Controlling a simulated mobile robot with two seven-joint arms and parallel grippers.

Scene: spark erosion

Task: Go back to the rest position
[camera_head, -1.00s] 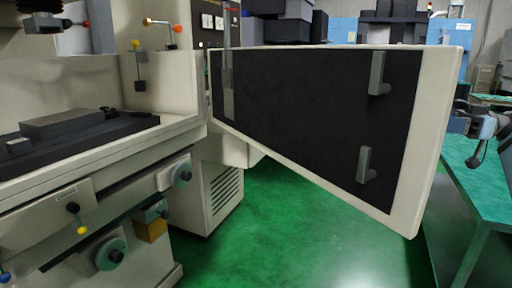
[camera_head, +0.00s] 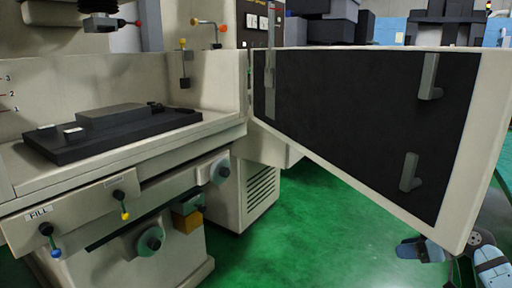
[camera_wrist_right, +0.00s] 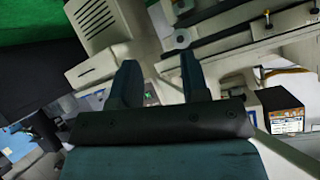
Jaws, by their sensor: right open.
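My right arm shows at the lower right of the head view, below the open door's lower edge. Its gripper (camera_head: 407,250) is partly dark and small there. In the right wrist view the two dark fingers of my right gripper (camera_wrist_right: 160,82) stand apart with nothing between them. The gripper is clear of the door in the head view. My left gripper is in neither view.
The machine's open door (camera_head: 478,150), with a black panel and two grey handles, spans the right half. The worktable (camera_head: 100,140) with a dark block stands left. Green floor (camera_head: 310,230) lies free below the door.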

